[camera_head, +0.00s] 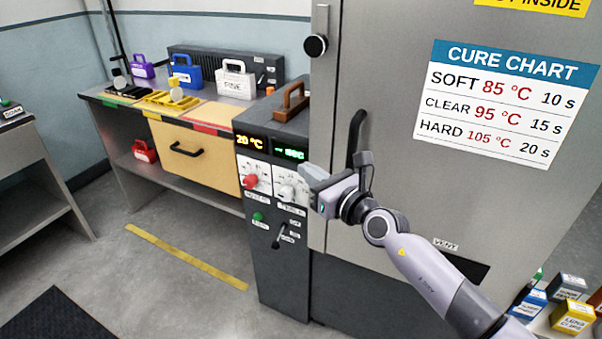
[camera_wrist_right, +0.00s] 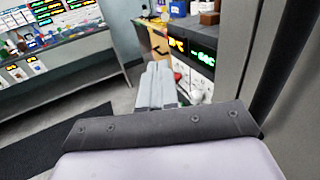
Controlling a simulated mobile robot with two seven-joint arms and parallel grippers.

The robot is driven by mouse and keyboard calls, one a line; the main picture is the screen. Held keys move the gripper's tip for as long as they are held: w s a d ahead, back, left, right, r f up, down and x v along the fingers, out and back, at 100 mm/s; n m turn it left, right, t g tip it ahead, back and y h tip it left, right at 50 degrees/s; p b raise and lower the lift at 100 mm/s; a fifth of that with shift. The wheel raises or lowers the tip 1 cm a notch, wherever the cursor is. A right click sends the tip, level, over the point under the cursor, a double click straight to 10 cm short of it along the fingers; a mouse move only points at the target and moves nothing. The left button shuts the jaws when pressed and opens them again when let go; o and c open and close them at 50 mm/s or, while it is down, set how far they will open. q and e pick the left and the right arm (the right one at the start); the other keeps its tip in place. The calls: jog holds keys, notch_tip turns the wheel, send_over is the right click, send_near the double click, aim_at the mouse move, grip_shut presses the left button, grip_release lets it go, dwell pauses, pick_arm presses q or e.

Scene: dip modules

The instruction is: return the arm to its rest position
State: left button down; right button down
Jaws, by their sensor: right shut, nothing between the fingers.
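My right gripper (camera_head: 312,180) is in front of the grey control cabinet (camera_head: 270,200), near its dials and beside the tall cabinet door. Its arm comes in from the lower right. In the right wrist view my right gripper (camera_wrist_right: 160,88) has its fingers together with nothing between them. The control panel with its lit displays (camera_wrist_right: 192,50) is just beyond it. I do not see my left gripper in either view.
The tall grey cabinet (camera_head: 400,190) with a black handle (camera_head: 356,135) stands close by the arm. A bench (camera_head: 190,135) with coloured cases is at the left back. Boxes (camera_head: 572,316) sit at the lower right.

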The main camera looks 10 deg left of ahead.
jog(key=shift+s+a+f, duration=0.1)
jog(key=shift+s+a, duration=0.1)
jog(key=shift+s, duration=0.45)
jog(key=shift+s+a+f, duration=0.1)
jog(key=shift+s+a, duration=0.1)
jog(key=shift+s, duration=0.5)
jog(key=shift+s+a, duration=0.2)
jog(key=shift+s, duration=0.45)
jog(key=s+d+f+m+t+h, duration=0.1)
jog(key=s+d+f+m+h, duration=0.35)
jog(key=m, duration=0.45)
jog(key=s+d+f+m+t+h, duration=0.1)
jog(key=s+d+f+m+t, duration=0.15)
jog(key=d+f+m, duration=0.55)
jog(key=s+d+f+m+h, duration=0.25)
jog(key=s+d+m, duration=0.2)
jog(key=m, duration=0.65)
jog(key=s+d+f+m+g+h, duration=0.1)
jog(key=s+d+f+m+g, duration=0.1)
jog(key=s+d+f+m, duration=0.3)
jog(key=s+d+f+m+g+h, duration=0.1)
jog(key=s+d+f+m+g, duration=0.2)
jog(key=s+m, duration=0.7)
notch_tip(320, 180, down, 4)
jog(key=s+d, duration=0.1)
jog(key=d, duration=0.1)
jog(key=shift+s+d+r+g+h, duration=0.25)
jog(key=shift+d+g+h, duration=0.1)
jog(key=shift+h, duration=0.05)
